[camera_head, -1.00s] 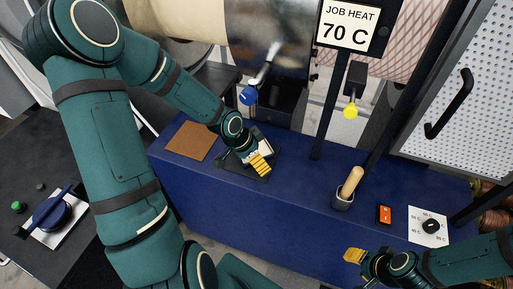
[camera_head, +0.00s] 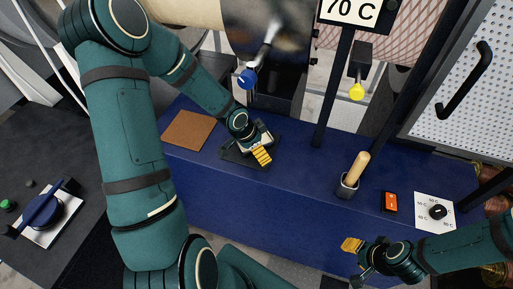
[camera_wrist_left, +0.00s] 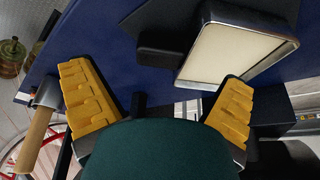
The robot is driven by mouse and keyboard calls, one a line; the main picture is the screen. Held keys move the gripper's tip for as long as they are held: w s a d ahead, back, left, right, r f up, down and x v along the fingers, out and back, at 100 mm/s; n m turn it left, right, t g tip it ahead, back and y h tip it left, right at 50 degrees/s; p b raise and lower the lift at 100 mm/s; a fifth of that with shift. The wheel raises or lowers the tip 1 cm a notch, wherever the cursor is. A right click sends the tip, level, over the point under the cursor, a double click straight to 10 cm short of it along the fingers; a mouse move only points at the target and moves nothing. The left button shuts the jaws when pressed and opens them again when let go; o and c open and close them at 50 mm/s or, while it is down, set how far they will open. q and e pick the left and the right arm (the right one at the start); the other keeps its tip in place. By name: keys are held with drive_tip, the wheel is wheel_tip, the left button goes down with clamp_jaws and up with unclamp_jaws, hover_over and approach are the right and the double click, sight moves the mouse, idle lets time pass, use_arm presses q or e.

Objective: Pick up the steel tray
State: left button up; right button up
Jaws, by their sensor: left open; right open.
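The steel tray (camera_wrist_left: 206,50) shows in the left wrist view as a shallow rectangular tray with a shiny rim and a cream inside. It sits at upper right, beside a dark block or pad. My left gripper (camera_wrist_left: 160,105) is open, its yellow fingers wide apart; the right-hand finger is close to the tray's near edge, and contact cannot be told. In the head view my left gripper (camera_head: 261,155) is over a dark pad (camera_head: 233,155) on the blue bench, and hides most of what is there. My right gripper (camera_head: 356,256) is open and empty in front of the bench.
The blue bench (camera_head: 300,180) carries a brown square (camera_head: 188,130), a wooden-handled tool in a holder (camera_head: 348,190), an orange switch (camera_head: 390,202) and a dial (camera_head: 437,212). Bench space right of the left gripper is clear.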

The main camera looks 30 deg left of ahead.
use_arm(q)
drive_tip(key=b+x, duration=0.1)
drive_tip(key=x, duration=0.4)
drive_tip(key=shift+b, duration=0.3)
drive_tip(key=c, duration=1.4)
